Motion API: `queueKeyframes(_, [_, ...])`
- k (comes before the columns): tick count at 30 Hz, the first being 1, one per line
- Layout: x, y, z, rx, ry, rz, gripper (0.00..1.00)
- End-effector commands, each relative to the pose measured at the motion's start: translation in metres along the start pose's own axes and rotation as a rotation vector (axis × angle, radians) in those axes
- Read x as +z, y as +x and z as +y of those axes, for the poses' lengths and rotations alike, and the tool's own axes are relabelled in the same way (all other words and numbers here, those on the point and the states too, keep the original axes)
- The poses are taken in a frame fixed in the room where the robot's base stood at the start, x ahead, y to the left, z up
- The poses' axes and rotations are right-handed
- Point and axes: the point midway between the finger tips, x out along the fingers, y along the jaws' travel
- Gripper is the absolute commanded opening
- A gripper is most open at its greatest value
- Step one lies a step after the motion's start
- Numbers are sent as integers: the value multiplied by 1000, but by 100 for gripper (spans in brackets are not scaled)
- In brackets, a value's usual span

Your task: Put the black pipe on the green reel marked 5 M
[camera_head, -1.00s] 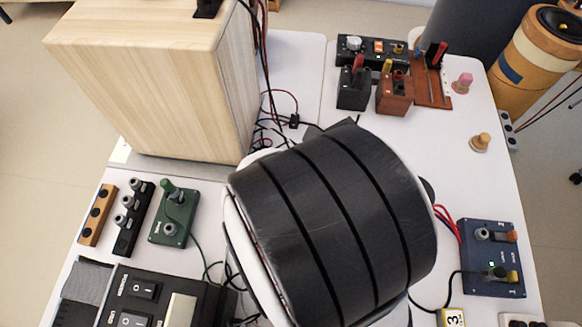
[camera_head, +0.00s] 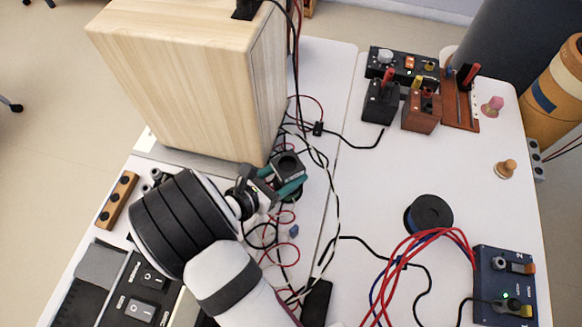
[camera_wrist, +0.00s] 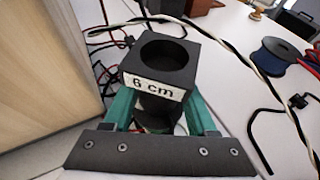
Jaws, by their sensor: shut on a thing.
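My gripper (camera_head: 275,188) is shut on the black pipe (camera_head: 288,164), a dark square-topped piece with a round bore. In the wrist view the pipe (camera_wrist: 160,65) has a white label reading "6 cm" and its bore faces up towards the camera. The green fingers of my gripper (camera_wrist: 158,118) stand on both sides of its lower part. The pipe is over the cables beside the wooden box; its height above the table is unclear. No green reel marked 5 M can be made out. A dark reel (camera_head: 428,215) lies to the right; it looks blue in the wrist view (camera_wrist: 278,58).
The tall wooden box (camera_head: 195,85) stands close behind my gripper. Loose black, red and white cables (camera_head: 320,175) lie around the pipe. Red and blue leads run to a blue box (camera_head: 503,285) at right. Bare white table (camera_head: 375,175) lies between cables and reel.

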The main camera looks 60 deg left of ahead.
Motion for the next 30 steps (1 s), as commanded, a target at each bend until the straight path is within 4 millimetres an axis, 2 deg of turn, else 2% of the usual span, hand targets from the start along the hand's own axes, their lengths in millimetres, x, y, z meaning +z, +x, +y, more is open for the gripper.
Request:
queueKeyframes(6, [-2, 1, 0, 0, -1, 0, 3])
queueKeyframes(7, [-2, 1, 0, 0, -1, 0, 59])
queueKeyframes(12, [-2, 1, 0, 0, 0, 0, 88])
queueKeyframes(22, [2, -2, 0, 1, 1, 0, 88])
queueKeyframes(26, [1, -22, 1, 3, 0, -1, 88])
queueKeyframes(30, [2, -54, 1, 5, 0, -1, 88])
